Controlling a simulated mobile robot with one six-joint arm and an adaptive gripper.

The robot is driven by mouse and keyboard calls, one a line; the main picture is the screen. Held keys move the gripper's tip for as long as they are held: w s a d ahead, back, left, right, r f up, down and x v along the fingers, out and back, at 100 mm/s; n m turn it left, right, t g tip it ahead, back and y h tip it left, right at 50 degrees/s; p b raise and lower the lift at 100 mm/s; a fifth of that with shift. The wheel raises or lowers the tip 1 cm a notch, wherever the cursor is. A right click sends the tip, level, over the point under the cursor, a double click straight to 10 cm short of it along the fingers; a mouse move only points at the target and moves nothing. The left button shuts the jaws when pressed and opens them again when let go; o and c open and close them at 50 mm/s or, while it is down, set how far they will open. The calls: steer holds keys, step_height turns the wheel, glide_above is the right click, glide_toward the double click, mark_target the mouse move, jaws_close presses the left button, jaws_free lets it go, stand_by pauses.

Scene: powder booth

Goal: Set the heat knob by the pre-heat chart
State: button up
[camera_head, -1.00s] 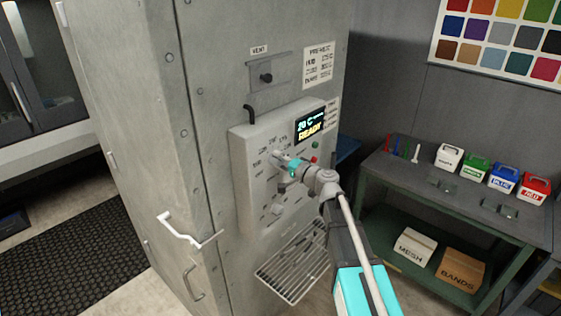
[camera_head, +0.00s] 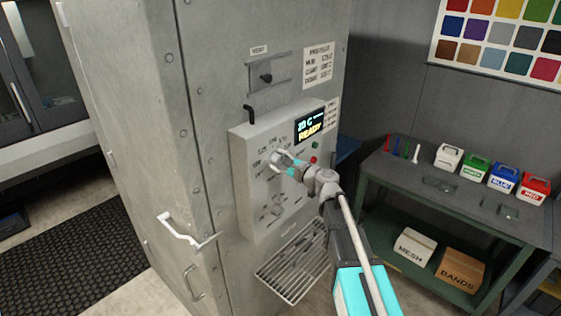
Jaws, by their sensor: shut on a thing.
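The heat knob (camera_head: 277,157) sits at the upper left of the grey control box, with a ring of small temperature marks around it. My gripper (camera_head: 284,160) is at the knob with its jaws shut on it and partly hides it. The pre-heat chart (camera_head: 318,64) is a white sheet high on the oven front, headed "PREHEAT", with several lines too small to read surely. The display (camera_head: 310,124) shows a low temperature, about 20 C, and "READY". Which mark the knob points to cannot be told.
A second knob (camera_head: 277,209) is lower on the box. A vent slider (camera_head: 266,77) is above it. A wire rack (camera_head: 292,262) juts out below, and a white door handle (camera_head: 180,230) is at left. A green bench (camera_head: 455,195) with small coloured boxes stands right.

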steer(key=m, duration=0.5)
stand_by(0.4)
steer(key=o, duration=1.1)
steer(key=shift+a, duration=0.1)
steer(key=shift+o, duration=0.2)
steer(key=v, duration=1.2)
